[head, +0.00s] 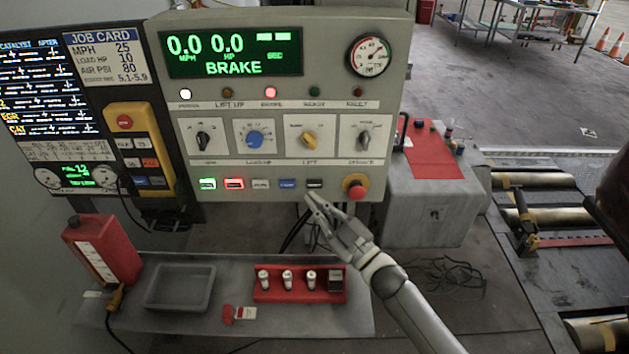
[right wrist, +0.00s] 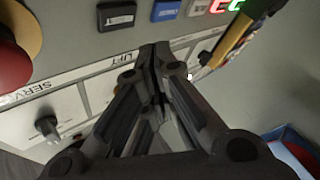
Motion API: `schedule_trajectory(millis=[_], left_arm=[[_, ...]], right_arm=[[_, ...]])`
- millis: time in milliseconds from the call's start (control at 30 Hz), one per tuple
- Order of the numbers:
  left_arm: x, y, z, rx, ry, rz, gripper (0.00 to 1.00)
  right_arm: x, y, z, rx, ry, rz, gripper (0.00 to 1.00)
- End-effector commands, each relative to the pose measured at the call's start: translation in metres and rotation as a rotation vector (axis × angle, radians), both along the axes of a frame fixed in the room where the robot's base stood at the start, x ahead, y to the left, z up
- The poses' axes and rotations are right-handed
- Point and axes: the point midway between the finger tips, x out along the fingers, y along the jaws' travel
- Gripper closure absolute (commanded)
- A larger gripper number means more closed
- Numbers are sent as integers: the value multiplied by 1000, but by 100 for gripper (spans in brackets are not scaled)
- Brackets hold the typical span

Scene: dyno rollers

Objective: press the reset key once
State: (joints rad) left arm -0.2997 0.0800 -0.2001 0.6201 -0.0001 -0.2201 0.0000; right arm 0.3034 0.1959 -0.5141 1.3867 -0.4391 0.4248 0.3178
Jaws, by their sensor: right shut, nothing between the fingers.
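A row of keys runs along the bottom of the grey console (head: 330,172): a green-lit key (head: 208,184), a red-lit key (head: 234,183), a grey key (head: 261,184), a blue key (head: 287,184) and a black key (head: 314,184). Their print is too small to tell which is the reset key. My right gripper (head: 316,207) is shut and empty, just below the black key. The right wrist view shows its closed fingertips (right wrist: 156,56) in front of the panel near the LIFT label, apart from the black key (right wrist: 117,15) and blue key (right wrist: 166,10). My left gripper is not in view.
A red mushroom button on a yellow base (head: 355,187) sits right of the keys, close to my right gripper. Knobs fill the row above. Below is a bench with a grey tray (head: 180,308) and a red rack (head: 299,296) holding small white-topped parts.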

Motion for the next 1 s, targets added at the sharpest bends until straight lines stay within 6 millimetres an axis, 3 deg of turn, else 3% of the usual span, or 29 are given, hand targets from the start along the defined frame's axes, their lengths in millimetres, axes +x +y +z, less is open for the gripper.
schedule_trajectory(millis=[267,1000], left_arm=[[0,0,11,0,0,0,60],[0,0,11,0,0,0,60]], right_arm=[[-21,0,0,0,1,0,100],[-21,0,0,-1,1,0,100]])
